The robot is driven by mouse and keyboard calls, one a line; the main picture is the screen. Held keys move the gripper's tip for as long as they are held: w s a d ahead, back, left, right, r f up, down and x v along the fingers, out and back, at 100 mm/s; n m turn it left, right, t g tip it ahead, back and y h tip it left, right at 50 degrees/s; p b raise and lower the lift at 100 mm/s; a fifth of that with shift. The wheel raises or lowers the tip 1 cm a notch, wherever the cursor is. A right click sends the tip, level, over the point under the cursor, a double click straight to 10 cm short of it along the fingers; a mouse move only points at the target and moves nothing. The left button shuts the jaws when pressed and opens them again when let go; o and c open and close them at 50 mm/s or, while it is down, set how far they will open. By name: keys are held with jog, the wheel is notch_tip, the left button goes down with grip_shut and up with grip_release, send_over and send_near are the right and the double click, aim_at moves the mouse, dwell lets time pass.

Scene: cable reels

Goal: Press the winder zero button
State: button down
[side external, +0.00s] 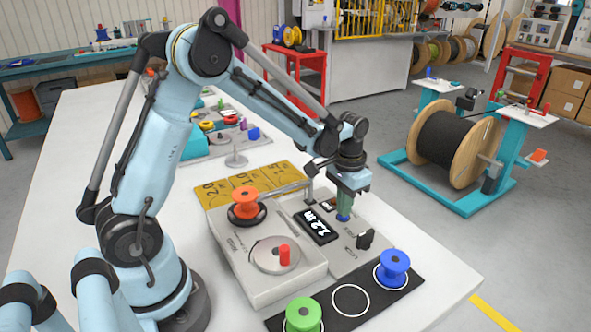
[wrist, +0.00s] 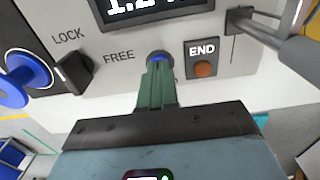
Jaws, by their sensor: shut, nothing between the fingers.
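The winder (side external: 265,285) is a light grey machine with a panel and a dark display (side external: 316,226) reading about 1.2 m; the display is partly cut off in the wrist view (wrist: 160,14). A round blue button (wrist: 159,55) sits below the display, between the word FREE and the END button. Its own label is not visible. My gripper (wrist: 157,74) has green fingers, shut and empty, with their tips at the blue button and partly covering it. In the side view my gripper (side external: 345,208) points down at the panel, over a blue spot (side external: 343,218). I cannot tell whether the tips touch or press the button.
An orange-brown END button (wrist: 203,69) is just right of the fingers. A black LOCK/FREE knob (wrist: 73,72) is to the left. A blue spool (side external: 393,268) and a green spool (side external: 303,314) stand on a dark mat (side external: 375,305). An orange spool (side external: 246,203) sits on the winder.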

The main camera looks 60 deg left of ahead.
jog(key=shift+f, duration=0.15)
jog(key=shift+r, duration=3.6)
jog(key=c, duration=1.8)
grip_release()
